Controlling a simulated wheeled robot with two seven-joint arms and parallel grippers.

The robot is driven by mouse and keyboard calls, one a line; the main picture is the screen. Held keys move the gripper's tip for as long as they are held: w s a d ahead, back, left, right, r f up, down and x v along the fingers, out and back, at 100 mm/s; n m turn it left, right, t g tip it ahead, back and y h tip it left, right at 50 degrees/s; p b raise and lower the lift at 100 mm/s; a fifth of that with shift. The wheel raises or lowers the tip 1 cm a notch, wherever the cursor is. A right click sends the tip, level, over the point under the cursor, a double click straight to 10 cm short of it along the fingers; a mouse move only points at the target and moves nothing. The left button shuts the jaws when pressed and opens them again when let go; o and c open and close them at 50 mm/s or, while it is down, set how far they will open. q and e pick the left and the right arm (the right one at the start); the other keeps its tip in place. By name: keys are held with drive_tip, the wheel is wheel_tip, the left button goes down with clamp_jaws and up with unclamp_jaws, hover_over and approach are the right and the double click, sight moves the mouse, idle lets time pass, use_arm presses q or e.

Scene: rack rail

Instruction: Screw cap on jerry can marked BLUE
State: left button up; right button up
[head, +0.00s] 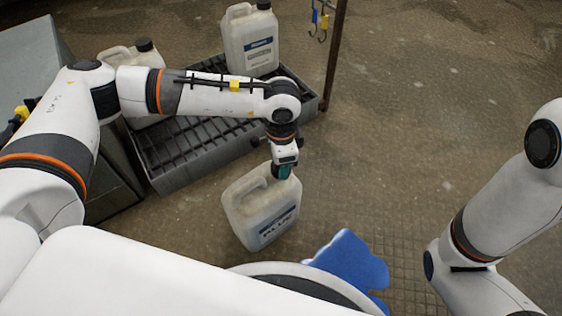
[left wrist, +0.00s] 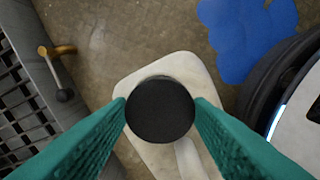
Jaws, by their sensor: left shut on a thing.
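The jerry can marked BLUE (head: 252,212) stands upright on the floor in front of the grated tray. It is off-white with a blue label. In the left wrist view its top (left wrist: 150,73) lies below a round black cap (left wrist: 160,110). My left gripper (head: 284,170) is over the can's neck. In the left wrist view its green fingers (left wrist: 160,112) are shut on the black cap, one on each side. The cap hides the neck, so I cannot tell whether it is seated on the thread. My right gripper is out of view; only my right arm shows.
A grey grated tray (head: 165,184) holds another can with a black cap (head: 250,42) and a second, partly hidden one (head: 143,53). A brown post (head: 335,60) with hooks stands behind. A blue patch (head: 350,260) lies on the floor. The floor to the right is clear.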

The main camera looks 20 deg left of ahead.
use_arm(q)
drive_tip(key=o, duration=1.2)
